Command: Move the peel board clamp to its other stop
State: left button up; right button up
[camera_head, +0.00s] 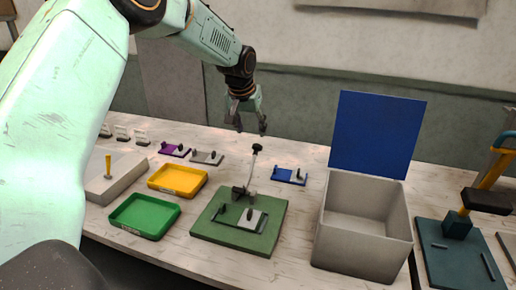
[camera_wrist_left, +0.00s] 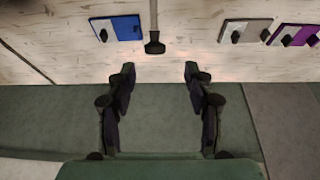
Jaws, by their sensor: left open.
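The peel board (camera_head: 205,232) is a flat green board on the table's front middle. Its clamp has a grey lever (camera_head: 251,172) with a black knob (camera_head: 257,149); the lever stands up, tilted slightly. A grey plate with dark pegs (camera_head: 252,219) lies on the board in front of the clamp. My left gripper (camera_head: 251,130) is open and empty, above and behind the knob. In the left wrist view the knob (camera_wrist_left: 154,46) shows just beyond the open fingertips (camera_wrist_left: 160,70), apart from them. My right gripper is not in view.
Green (camera_head: 118,213) and yellow (camera_head: 154,183) trays lie left of the board. Purple (camera_head: 174,150), grey (camera_head: 207,157) and blue (camera_head: 289,176) plates lie behind. A grey box (camera_head: 350,250) with a raised blue lid (camera_head: 375,135) stands right. A yellow-armed device (camera_head: 495,165) is far right.

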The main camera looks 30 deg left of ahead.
aim_at(255, 145)
pick_arm(q)
jog(key=x, duration=0.5)
jog(key=shift+s+d, duration=0.1)
jog(key=shift+d, duration=0.1)
jog(key=shift+w+f, duration=0.9)
jog(key=shift+f, duration=0.35)
jog(key=shift+w+d+f, duration=0.1)
jog(key=shift+w+d, duration=0.05)
jog(key=shift+d, duration=0.05)
jog(key=shift+s+r, duration=0.2)
jog(key=shift+s, duration=0.05)
jog(key=shift+s+a, duration=0.25)
jog(key=shift+a, duration=0.05)
jog(key=shift+c, duration=0.9)
jog(key=shift+w+d+f, duration=0.15)
jog(key=shift+w+d, duration=0.1)
jog(key=shift+w, duration=0.15)
jog(key=c, duration=0.5)
jog(key=shift+s+a, duration=0.15)
jog(key=shift+s, duration=0.05)
jog(key=c, duration=0.4)
jog(key=shift+w, duration=0.1)
grip_shut()
